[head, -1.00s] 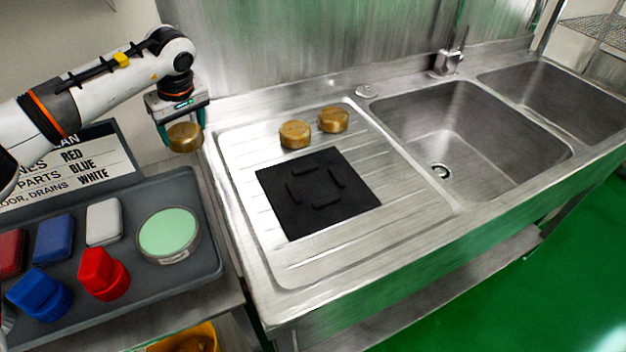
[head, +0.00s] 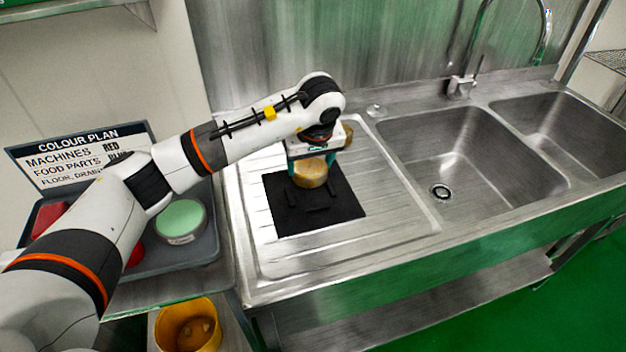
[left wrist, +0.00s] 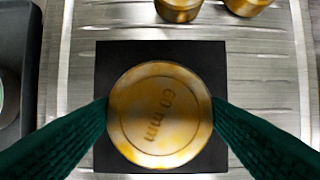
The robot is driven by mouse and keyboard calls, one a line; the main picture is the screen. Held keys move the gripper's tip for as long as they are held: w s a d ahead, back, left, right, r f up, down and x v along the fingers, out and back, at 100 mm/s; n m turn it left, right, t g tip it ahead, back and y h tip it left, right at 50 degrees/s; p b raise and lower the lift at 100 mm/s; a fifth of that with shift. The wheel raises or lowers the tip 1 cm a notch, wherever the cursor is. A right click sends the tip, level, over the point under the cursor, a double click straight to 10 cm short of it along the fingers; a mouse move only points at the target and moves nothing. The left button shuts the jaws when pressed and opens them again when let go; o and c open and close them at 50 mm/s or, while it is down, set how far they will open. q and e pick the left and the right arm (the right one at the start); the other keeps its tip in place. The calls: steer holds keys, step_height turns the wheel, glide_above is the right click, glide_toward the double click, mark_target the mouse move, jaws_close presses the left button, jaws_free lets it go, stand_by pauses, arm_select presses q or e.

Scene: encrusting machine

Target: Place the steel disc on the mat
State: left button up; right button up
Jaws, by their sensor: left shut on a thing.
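My left gripper (head: 312,166) is shut on a round brass-coloured disc (head: 308,176); no steel-coloured disc is in view. In the left wrist view the disc (left wrist: 160,118) reads "60 mm" and sits between both green fingers. The black square mat (head: 290,217) lies on the ribbed drainboard. The disc appears held above the mat, over its middle, and hides most of the mat's raised bars. The mat's edges show around the disc in the left wrist view (left wrist: 110,60). My right gripper is not in view.
Two more brass-coloured discs, (left wrist: 178,8) and (left wrist: 247,5), stand beyond the mat; the gripper partly hides them in the head view. Sink basins (head: 450,160) lie to the right. A grey tray (head: 205,245) with a green-topped round tub (head: 180,220) and a yellow bucket (head: 188,325) are left.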

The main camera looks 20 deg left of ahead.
mark_target(311, 181)
arm_select(q)
steer(key=shift+f, duration=0.8)
step_height(311, 181, down, 4)
steer(key=shift+r+p, duration=0.2)
steer(key=shift+p, duration=0.3)
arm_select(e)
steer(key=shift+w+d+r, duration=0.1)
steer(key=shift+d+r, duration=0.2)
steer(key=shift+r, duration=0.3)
arm_select(q)
steer(key=shift+d+f+b, duration=0.1)
steer(key=shift+f+b, duration=0.1)
steer(key=shift+b, duration=0.1)
steer(key=o, duration=1.4)
steer(key=shift+c, duration=0.2)
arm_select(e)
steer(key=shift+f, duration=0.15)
